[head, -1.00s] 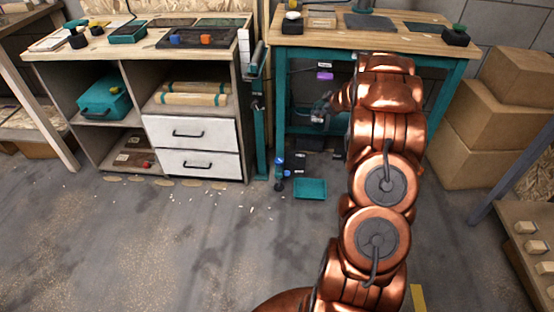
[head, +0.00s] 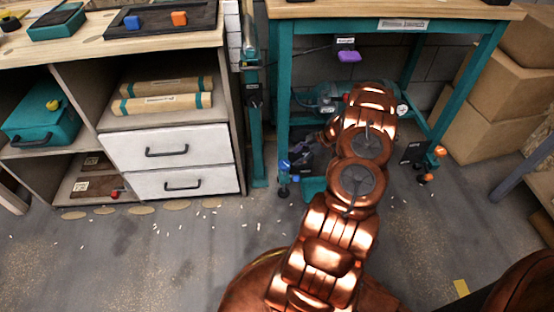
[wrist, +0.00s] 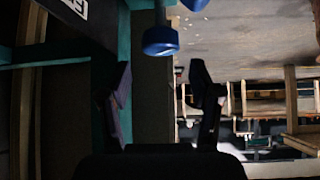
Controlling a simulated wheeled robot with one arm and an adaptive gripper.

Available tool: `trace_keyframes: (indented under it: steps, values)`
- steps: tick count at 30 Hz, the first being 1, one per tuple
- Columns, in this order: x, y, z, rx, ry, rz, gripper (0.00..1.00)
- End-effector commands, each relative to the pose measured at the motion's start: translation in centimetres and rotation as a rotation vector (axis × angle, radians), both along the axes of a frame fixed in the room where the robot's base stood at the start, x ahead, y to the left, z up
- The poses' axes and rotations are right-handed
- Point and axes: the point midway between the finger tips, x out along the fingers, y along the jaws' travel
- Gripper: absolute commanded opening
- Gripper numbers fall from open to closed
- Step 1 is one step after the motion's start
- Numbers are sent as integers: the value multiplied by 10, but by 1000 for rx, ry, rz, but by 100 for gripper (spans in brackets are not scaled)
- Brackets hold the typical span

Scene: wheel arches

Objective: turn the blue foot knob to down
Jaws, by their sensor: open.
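The blue foot knob (head: 284,165) is at the foot of the left leg of the teal workbench, low above the floor. In the wrist view the blue knob (wrist: 160,41) is at the top centre, beyond the fingertips and roughly in line with the gap between them. My gripper (wrist: 160,85) is open and empty, with a dark finger on each side, apart from the knob. In the head view my gripper (head: 304,156) is low beside the left leg, just right of the knob. It is dark and partly hidden there, and the knob's marking is too small to read.
The teal workbench (head: 284,90) has orange knobs (head: 440,151) at its right foot and a purple knob (head: 349,57) below its top. A cabinet with white drawers (head: 170,147) stands left. Cardboard boxes (head: 487,115) stand right. Small white bits lie on otherwise open floor.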

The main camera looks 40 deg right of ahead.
Motion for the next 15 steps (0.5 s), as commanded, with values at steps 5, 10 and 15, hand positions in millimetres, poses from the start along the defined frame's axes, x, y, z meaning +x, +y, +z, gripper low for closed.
trace_keyframes:
  steps: [5, 10, 15]
  values:
    - [14, 18, -20, 5, 1, 8, 64]
    - [27, 31, -37, 4, 1, 9, 64]
    - [34, 39, -47, 0, 1, 9, 64]
